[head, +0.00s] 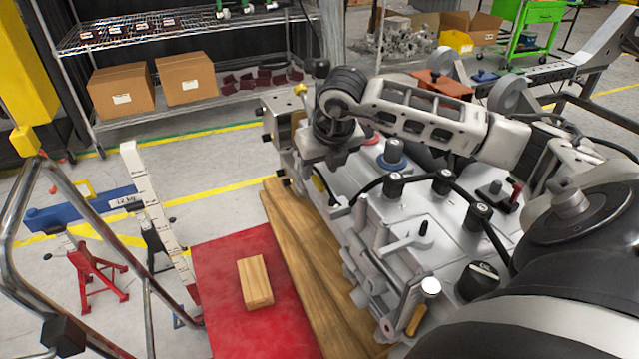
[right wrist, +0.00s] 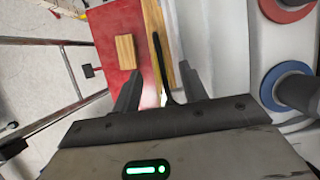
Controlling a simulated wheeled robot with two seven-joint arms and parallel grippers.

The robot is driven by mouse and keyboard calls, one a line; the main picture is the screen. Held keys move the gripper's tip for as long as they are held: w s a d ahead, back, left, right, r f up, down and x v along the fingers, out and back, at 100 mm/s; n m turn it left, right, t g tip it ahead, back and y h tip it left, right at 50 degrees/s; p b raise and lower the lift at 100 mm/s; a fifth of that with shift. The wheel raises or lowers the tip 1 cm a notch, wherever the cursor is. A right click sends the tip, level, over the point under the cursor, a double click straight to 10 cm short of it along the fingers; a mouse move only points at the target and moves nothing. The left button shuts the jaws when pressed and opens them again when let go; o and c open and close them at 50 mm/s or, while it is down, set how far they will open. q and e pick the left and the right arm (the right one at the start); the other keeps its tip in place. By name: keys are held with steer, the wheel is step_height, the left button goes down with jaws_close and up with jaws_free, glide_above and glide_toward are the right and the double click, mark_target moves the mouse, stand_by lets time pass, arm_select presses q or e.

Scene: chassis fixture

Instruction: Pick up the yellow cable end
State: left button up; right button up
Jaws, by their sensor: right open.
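The yellow cable end (head: 320,183) shows as a small yellow patch at the left edge of the grey chassis (head: 400,240), just below my right gripper. A black cable runs from it across the chassis top. My right gripper (head: 333,158) points down there in the head view, and its fingers are partly hidden by my wrist. In the right wrist view, the open fingers (right wrist: 158,74) stand on either side of a dark strip with a yellow-green edge (right wrist: 158,60), apparently the cable end. I cannot tell whether they touch it. My left gripper is not in view.
Black knobs (head: 443,181) and posts rise from the chassis near my right arm. Wooden planks (head: 300,250) lie along its left side. A wooden block (head: 255,282) sits on a red surface (head: 225,255). A metal rail frame (head: 75,190) stands at far left.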

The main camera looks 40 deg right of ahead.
mark_target(317, 178)
steer(key=x, duration=0.3)
steer(key=shift+f, duration=0.1)
jaws_close()
steer(key=shift+r, duration=0.8)
arm_select(q)
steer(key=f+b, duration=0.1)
steer(key=b, duration=0.2)
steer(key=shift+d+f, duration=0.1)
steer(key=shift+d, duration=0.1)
arm_select(e)
steer(key=s+a+r, duration=0.4)
steer(key=s+r, duration=0.7)
steer(key=s, duration=0.2)
steer(key=shift+s+r, duration=0.2)
steer(key=shift+r, duration=0.1)
steer(key=shift+a+r, duration=0.1)
